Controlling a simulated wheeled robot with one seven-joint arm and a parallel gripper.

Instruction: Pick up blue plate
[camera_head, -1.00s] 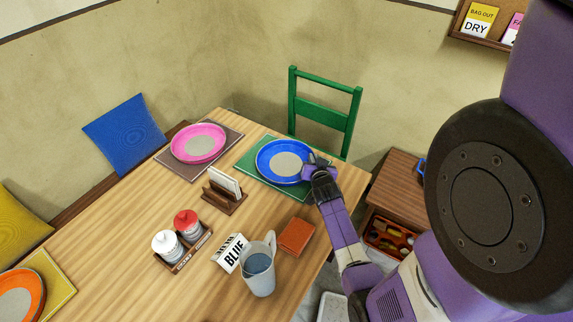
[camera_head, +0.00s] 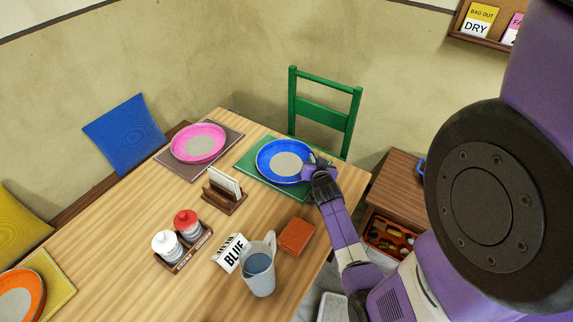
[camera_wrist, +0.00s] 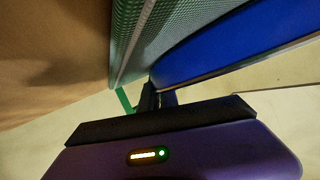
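The blue plate (camera_head: 268,163), with a grey centre, lies on the green placemat (camera_head: 247,165) at the table's far right corner. My gripper (camera_head: 318,166) is at the plate's right rim. In the wrist view, the blue plate (camera_wrist: 225,45) shows as a large tilted band, with the green mat (camera_wrist: 150,35) beside it. The two dark fingers of my gripper (camera_wrist: 160,97) are close together at the plate's edge, with the rim appearing pinched between them. The fingertips themselves are partly hidden by the plate.
A pink plate (camera_head: 198,146) lies to the left, and an orange plate (camera_head: 17,297) at the near left. A napkin holder (camera_head: 225,196), a grey pitcher (camera_head: 258,272) and an orange-brown box (camera_head: 296,236) stand nearer. A green chair (camera_head: 323,113) is behind the table.

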